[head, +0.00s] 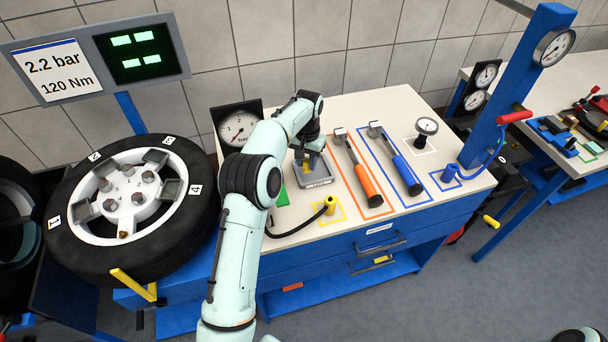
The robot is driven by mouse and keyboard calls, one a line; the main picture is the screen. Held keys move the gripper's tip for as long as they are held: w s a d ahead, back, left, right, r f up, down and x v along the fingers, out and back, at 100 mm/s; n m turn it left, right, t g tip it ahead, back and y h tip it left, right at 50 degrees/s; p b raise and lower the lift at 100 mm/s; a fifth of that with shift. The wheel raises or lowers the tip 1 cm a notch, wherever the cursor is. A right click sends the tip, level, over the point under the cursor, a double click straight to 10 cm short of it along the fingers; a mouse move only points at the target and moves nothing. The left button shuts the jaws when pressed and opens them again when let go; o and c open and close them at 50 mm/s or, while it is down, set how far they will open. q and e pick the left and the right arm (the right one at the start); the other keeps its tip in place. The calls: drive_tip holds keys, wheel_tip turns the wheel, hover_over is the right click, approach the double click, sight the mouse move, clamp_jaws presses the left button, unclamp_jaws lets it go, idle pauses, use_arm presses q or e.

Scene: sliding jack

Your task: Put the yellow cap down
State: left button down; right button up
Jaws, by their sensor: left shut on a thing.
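My left arm reaches in from below, and its left gripper (309,154) points down over a small grey tray (318,182) on the workbench. The gripper is shut on the small yellow cap (311,164), which shows just under the fingers. The cap is over the tray; I cannot tell whether it touches the tray floor. The fingers and wrist hide part of the cap and the tray's back. My right gripper is not in view.
A yellow-ended hose (331,205) lies in front of the tray. An orange-handled wrench (362,178) and a blue-handled wrench (403,168) lie to its right. A dial gauge (238,127) stands behind. A wheel (128,205) stands left of the bench.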

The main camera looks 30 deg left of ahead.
sight(307, 160)
use_arm(q)
wheel_tip(307, 160, down, 4)
drive_tip(key=shift+w+f, duration=0.1)
drive_tip(key=shift+w, duration=0.05)
drive_tip(key=shift+f, duration=0.25)
drive_tip(key=shift+s+r, duration=0.1)
drive_tip(key=shift+s, duration=0.1)
drive_tip(key=shift+w, duration=0.1)
drive_tip(key=shift+f, duration=0.25)
drive_tip(key=c, duration=0.8)
unclamp_jaws()
drive_tip(key=shift+r, duration=0.1)
wheel_tip(307, 160, up, 12)
drive_tip(key=shift+r, duration=0.1)
